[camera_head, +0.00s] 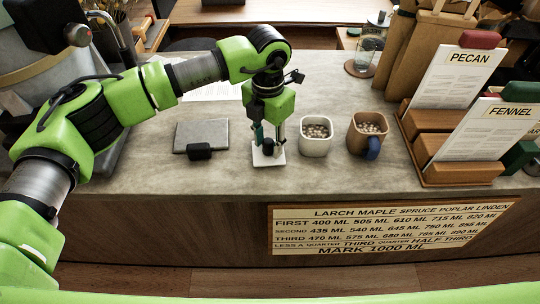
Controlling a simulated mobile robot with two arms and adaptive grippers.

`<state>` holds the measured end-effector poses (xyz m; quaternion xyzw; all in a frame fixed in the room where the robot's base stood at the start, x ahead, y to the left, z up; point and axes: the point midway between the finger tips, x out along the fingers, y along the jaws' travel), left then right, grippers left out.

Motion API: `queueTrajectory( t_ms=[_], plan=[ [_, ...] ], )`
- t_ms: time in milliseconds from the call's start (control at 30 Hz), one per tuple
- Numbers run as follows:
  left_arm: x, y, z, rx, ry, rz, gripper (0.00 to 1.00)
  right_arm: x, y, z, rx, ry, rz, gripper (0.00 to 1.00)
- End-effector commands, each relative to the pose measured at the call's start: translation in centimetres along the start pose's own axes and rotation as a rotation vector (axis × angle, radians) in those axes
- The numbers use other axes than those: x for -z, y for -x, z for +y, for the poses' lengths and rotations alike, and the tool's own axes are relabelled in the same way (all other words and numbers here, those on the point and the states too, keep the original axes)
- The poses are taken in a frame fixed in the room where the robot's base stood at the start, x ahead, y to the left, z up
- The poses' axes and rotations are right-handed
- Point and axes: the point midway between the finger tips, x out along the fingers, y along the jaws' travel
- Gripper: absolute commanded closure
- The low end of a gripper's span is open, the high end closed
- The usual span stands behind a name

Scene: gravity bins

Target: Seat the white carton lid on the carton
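A flat white square lid (261,161) with a dark knob lies at the middle of the grey counter, or very close above it. My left gripper (268,146) points down over it, its fingers on either side of the knob. Whether the fingers press on the knob is too small to tell. A white, open-topped square container (315,148), which looks like the carton, stands upright just right of the gripper. It holds small brownish pieces, and its top is uncovered. The lid is beside it, apart from it. My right gripper is not in view.
A brown mug (358,134) with a blue handle and similar contents stands right of the white container. A grey slab (203,132) with a black knob lies left of the gripper. A wooden card rack (458,172) stands at right. The front counter strip is clear.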

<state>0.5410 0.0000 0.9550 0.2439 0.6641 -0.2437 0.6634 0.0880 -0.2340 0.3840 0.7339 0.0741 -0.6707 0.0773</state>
Motion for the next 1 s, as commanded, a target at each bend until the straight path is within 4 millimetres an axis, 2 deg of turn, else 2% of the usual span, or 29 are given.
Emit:
queueTrajectory(
  t_ms=[233,367,1000],
  plan=[
    [0.0,0.0,0.0,0.0,0.0,0.0,0.67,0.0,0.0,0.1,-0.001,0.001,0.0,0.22],
    [0.0,0.0,0.0,0.0,0.0,0.0,1.0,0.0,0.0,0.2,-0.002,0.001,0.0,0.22],
    [0.0,1.3,0.0,0.0,0.0,-0.001,1.0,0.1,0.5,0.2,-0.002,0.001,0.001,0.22]
  ],
)
